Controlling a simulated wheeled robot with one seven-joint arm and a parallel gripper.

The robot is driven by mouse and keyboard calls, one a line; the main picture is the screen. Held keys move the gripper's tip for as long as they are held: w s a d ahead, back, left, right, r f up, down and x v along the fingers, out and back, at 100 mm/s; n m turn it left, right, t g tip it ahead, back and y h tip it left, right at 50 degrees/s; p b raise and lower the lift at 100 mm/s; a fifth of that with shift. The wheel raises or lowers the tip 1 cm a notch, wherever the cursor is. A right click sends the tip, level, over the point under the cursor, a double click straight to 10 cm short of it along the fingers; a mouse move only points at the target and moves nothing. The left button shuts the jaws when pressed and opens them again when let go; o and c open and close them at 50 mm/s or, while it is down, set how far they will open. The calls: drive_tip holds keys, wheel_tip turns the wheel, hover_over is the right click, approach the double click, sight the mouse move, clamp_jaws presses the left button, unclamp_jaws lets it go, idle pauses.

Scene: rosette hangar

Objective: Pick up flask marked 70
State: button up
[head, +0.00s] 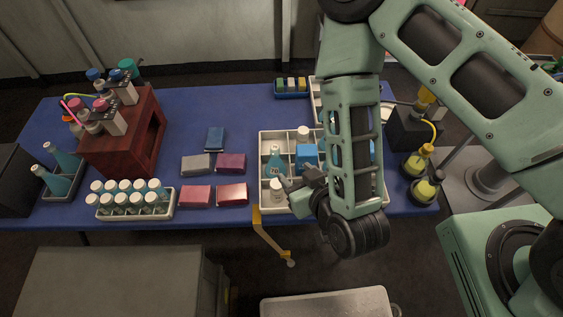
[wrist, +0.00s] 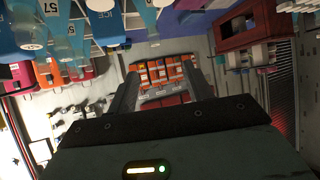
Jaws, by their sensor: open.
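A teal conical flask (head: 274,163) with a white label stands upright in a left compartment of the white divided crate (head: 262,143). Its marking is too small to read surely. My gripper (head: 287,190) is just in front and to the right of that flask, low over the crate's front left part, and partly hidden by my wrist. In the wrist view my gripper (wrist: 160,70) has its two fingers apart with nothing between them. Blue flasks (wrist: 70,45) appear inverted at the upper left of that tilted view; I cannot tell whether one reads 70.
The crate also holds a blue box (head: 306,155) and white-capped bottles (head: 277,187). Left are boxes (head: 196,164), a rack of vials (head: 135,205), a brown wooden stand (head: 125,140) and two more teal flasks (head: 57,175). Yellow flasks (head: 420,160) stand right.

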drive_tip(key=b, duration=1.3)
approach(276, 149)
drive_tip(key=f, duration=0.1)
drive_tip(key=x, duration=0.2)
drive_tip(key=b+x, duration=0.1)
drive_tip(key=x, duration=0.2)
drive_tip(key=shift+w+a+r, duration=0.2)
drive_tip(key=shift+a+r, duration=0.05)
drive_tip(key=shift+r, duration=0.05)
drive_tip(key=shift+p+x, duration=0.4)
drive_tip(key=shift+x, duration=2.25)
drive_tip(key=shift+w+d, duration=0.1)
drive_tip(key=shift+d, duration=0.05)
clamp_jaws()
